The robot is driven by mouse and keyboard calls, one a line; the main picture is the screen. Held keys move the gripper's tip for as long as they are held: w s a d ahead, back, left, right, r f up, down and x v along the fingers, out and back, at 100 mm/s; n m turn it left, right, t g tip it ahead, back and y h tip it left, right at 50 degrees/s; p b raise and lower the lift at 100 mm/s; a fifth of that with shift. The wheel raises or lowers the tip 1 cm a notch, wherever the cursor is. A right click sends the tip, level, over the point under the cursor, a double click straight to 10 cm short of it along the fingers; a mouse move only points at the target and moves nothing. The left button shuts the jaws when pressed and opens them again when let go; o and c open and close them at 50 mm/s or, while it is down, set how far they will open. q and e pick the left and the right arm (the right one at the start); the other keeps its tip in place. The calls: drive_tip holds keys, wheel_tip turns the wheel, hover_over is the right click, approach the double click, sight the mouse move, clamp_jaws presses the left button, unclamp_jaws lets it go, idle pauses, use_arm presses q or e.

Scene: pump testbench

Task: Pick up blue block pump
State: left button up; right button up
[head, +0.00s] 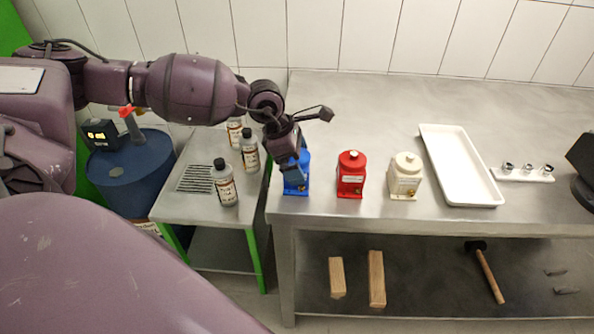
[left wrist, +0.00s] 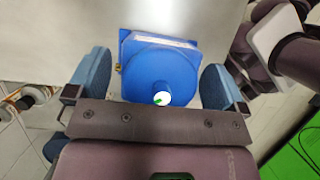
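The blue block pump (head: 298,181) stands upright at the left end of the steel table, first in a row of pumps. My left gripper (head: 296,165) is over it from above and partly hides it in the head view. In the left wrist view the blue block pump (left wrist: 160,68) lies between the two blue fingers of the left gripper (left wrist: 158,85). The fingers are spread, with a gap showing on each side of the pump. My right gripper is not in view.
A red pump (head: 351,176) and a cream pump (head: 405,178) stand to the right, then a white tray (head: 451,180). Several bottles stand on a lower side table (head: 180,205) to the left, next to a blue barrel (head: 135,175). Wooden blocks (head: 376,280) and a hammer (head: 487,275) lie on the lower shelf.

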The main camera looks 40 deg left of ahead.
use_arm(q)
drive_tip(key=shift+w+r, duration=0.1)
drive_tip(key=c, duration=1.3)
